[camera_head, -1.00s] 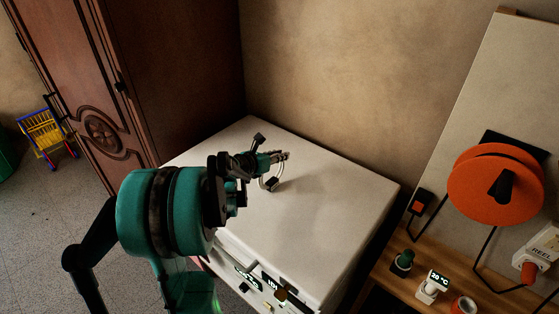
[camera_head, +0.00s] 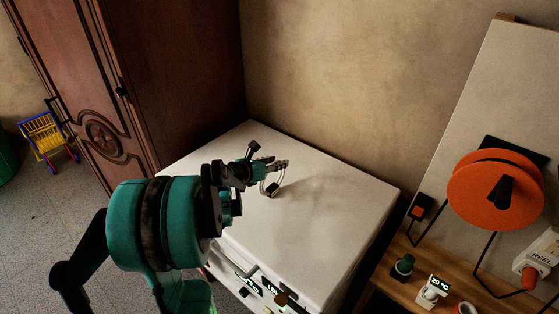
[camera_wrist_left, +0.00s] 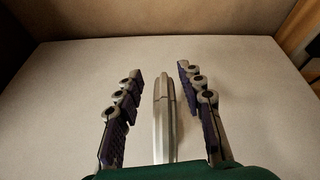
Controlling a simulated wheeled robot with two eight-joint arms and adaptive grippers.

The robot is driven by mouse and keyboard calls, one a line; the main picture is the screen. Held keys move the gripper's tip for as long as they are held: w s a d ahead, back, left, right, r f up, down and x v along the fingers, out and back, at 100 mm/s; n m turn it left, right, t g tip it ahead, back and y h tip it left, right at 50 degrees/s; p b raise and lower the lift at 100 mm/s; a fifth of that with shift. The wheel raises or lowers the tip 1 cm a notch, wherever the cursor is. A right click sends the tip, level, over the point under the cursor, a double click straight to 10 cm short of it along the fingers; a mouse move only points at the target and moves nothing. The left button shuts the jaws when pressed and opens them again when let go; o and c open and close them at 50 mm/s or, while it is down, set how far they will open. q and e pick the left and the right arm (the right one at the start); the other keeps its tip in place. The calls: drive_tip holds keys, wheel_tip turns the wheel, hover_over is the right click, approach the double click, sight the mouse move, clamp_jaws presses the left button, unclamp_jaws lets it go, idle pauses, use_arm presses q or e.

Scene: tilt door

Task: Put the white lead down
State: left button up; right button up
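The white lead (camera_head: 279,178) is a short looped piece with a dark end (camera_head: 273,190), on or close to the top of the white appliance (camera_head: 325,218). My left gripper (camera_head: 276,164) is over the appliance top at the lead. In the left wrist view the lead (camera_wrist_left: 164,120) stands between the two spread fingers of my left gripper (camera_wrist_left: 158,95), with a visible gap on each side. The left gripper is open. The lead's lower part is hidden by the green palm in the wrist view. My right gripper is not in view.
A plain wall rises behind the appliance and a wooden wardrobe (camera_head: 180,70) stands at left. The appliance top right of the lead is clear.

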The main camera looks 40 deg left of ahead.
use_arm(q)
drive_tip(key=p+v, duration=0.2)
drive_tip(key=v, duration=0.7)
drive_tip(key=shift+s+r, duration=0.1)
drive_tip(key=shift+r, duration=0.05)
drive_tip(key=s+d+f+m+g+h, duration=0.1)
drive_tip(key=s+d+m+g, duration=0.1)
drive_tip(key=d+m, duration=0.7)
drive_tip(key=s+d+f+m+g, duration=0.1)
drive_tip(key=s+d+m+g, duration=0.1)
drive_tip(key=d+m, duration=0.75)
drive_tip(key=s+d+f+m+g+y, duration=0.1)
drive_tip(key=s+d+m, duration=0.7)
drive_tip(key=m, duration=1)
drive_tip(key=shift+s+m+g+y, duration=0.35)
drive_tip(key=shift+s+g+y, duration=0.2)
drive_tip(key=shift+s, duration=0.35)
